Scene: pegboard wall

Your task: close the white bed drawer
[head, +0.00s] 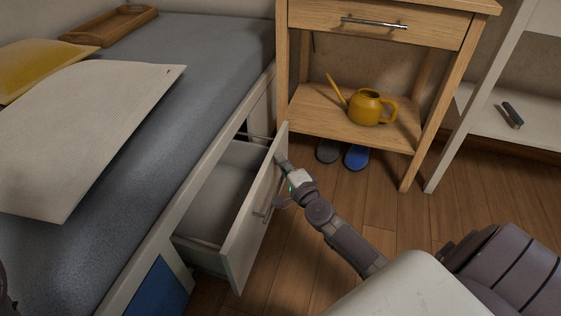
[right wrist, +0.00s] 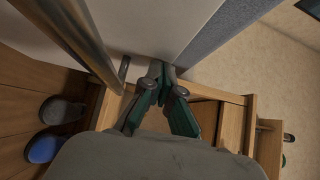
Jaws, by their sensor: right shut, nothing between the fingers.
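The white bed drawer (head: 250,225) is pulled out from the bed's side, and its inside shows as empty. Its front carries a slim bar handle (head: 262,212). My right gripper (head: 282,164) is at the outer face of the drawer front, near its far upper end, beyond the handle. In the right wrist view my right gripper (right wrist: 160,72) is shut with nothing between the fingers, its tips close to a pale panel (right wrist: 145,25). I cannot tell whether the tips touch it. My left gripper does not show.
A wooden side table (head: 350,110) with a yellow watering can (head: 368,107) stands just beyond the drawer. Slippers (head: 357,157) lie under it. A white shelf (head: 485,120) is at the right. The wooden floor (head: 400,225) is clear to the drawer's right.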

